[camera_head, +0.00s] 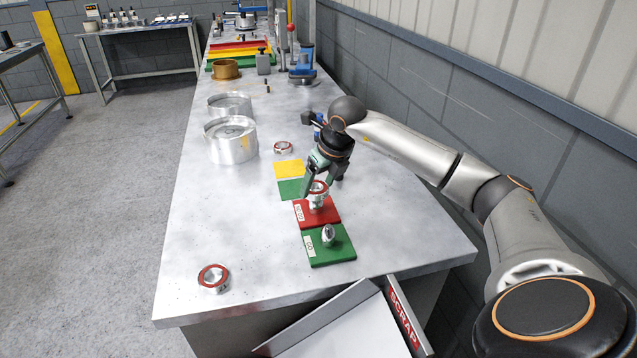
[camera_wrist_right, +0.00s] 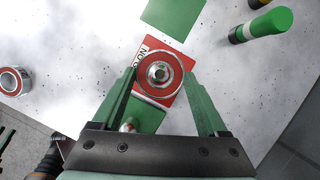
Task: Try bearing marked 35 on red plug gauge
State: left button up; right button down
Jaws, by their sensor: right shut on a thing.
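My right gripper (camera_head: 312,184) is shut on a red-faced steel bearing (camera_head: 319,187), which it holds at the top of the silver plug gauge (camera_head: 316,204) on the red NO GO plate (camera_head: 331,216). In the right wrist view the fingers grip the bearing (camera_wrist_right: 175,86) from both sides. Metal shows in its bore; I cannot tell whether the bearing rests on the plug tip or sits around it. Its number is not readable. A second plug gauge (camera_head: 328,237) stands on the green GO plate (camera_head: 341,253). My left gripper is not in view.
Other red-faced bearings lie at the front left (camera_head: 213,279) and farther back (camera_head: 283,148). Yellow (camera_head: 289,169) and green (camera_head: 288,188) squares lie behind the red plate. Large metal cylinders (camera_head: 231,145) stand left. A scrap chute (camera_head: 345,325) is at the front edge. The table's left front is mostly clear.

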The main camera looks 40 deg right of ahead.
jog(key=shift+f, duration=0.3)
dwell(0.5)
grip_release()
dwell(1.0)
notch_tip(320, 180, up, 6)
jog(key=p, duration=0.4)
notch_tip(320, 180, up, 3)
jog(key=shift+p, duration=1.15)
jog(key=shift+f, duration=0.1)
